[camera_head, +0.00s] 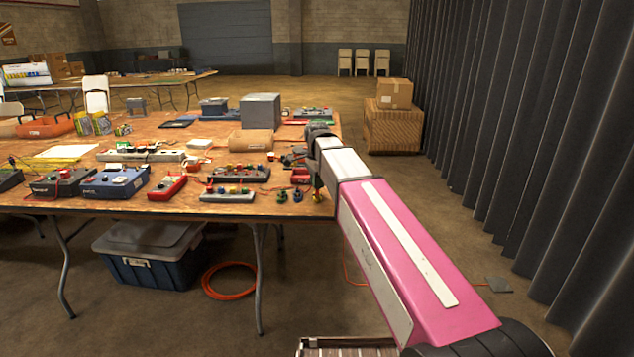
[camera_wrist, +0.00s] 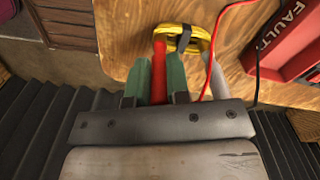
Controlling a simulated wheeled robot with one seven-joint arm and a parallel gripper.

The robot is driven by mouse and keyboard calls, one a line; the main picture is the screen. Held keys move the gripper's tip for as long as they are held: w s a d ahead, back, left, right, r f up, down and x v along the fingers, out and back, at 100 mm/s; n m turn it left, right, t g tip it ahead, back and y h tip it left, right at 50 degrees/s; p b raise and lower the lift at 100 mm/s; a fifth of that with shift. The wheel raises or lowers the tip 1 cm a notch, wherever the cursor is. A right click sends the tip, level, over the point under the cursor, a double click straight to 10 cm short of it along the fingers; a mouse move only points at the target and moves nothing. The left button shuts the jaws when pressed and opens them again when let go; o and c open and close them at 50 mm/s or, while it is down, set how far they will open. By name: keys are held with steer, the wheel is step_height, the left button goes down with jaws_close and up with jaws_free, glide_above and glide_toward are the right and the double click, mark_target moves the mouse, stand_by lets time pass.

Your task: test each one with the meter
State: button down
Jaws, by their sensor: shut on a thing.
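In the wrist view my gripper (camera_wrist: 158,65) has green finger pads closed on a red, rod-like thing (camera_wrist: 159,72), perhaps a test probe. A yellow looped thing (camera_wrist: 203,42) with a dark band lies at the fingertips on the wood; I cannot tell if it is the meter. A red lead (camera_wrist: 220,22) runs over it. A red tray or box marked "FAULT" (camera_wrist: 294,42) lies to the right. In the head view my arm reaches the table's right edge, and the fingertips are hidden. A blue device (camera_head: 115,181) and a grey device (camera_head: 62,183) stand at the front left.
The wooden table (camera_head: 165,208) is crowded with devices, including a red one (camera_head: 168,187) and a long dark one (camera_head: 238,174). A grey box (camera_head: 261,111) stands behind. A blue bin (camera_head: 147,268) and orange cable (camera_head: 229,281) are below. A dark curtain (camera_head: 530,130) hangs at right.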

steer(key=c, duration=0.7)
jaws_free()
steer(key=shift+r, duration=3.7)
